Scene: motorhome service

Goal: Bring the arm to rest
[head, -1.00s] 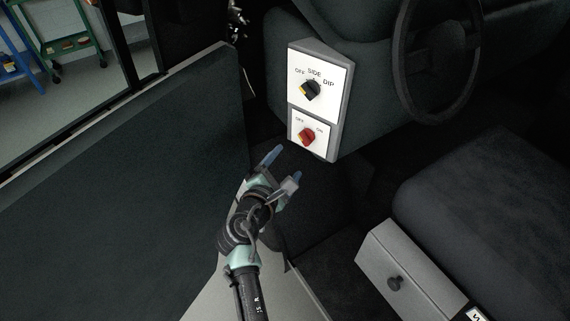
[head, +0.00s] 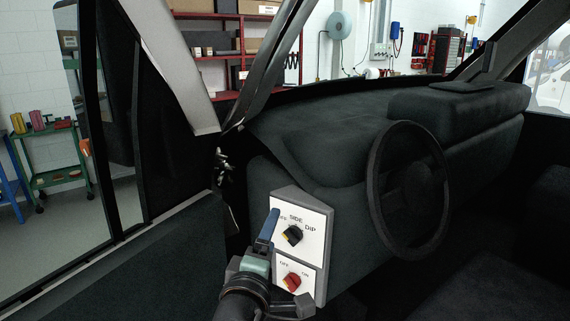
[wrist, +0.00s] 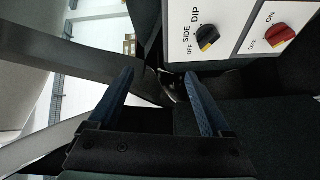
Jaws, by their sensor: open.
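My gripper (head: 268,230) is in front of the left part of the switch panel in the head view. One blue finger shows there, pointing up; the other finger cannot be made out. In the wrist view both blue fingers of my gripper (wrist: 158,75) stand wide apart with nothing between them. The white panel carries a black knob (head: 293,236) marked OFF, SIDE, DIP and a red knob (head: 292,281) marked OFF, ON. In the wrist view the black knob (wrist: 207,37) and red knob (wrist: 279,37) lie above and right of the fingers, clear of them.
The steering wheel (head: 409,190) and dashboard (head: 335,140) are to the right of my gripper. The dark door panel (head: 120,265) is at the lower left. A green trolley (head: 55,165) and red shelving (head: 222,65) stand outside the cab.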

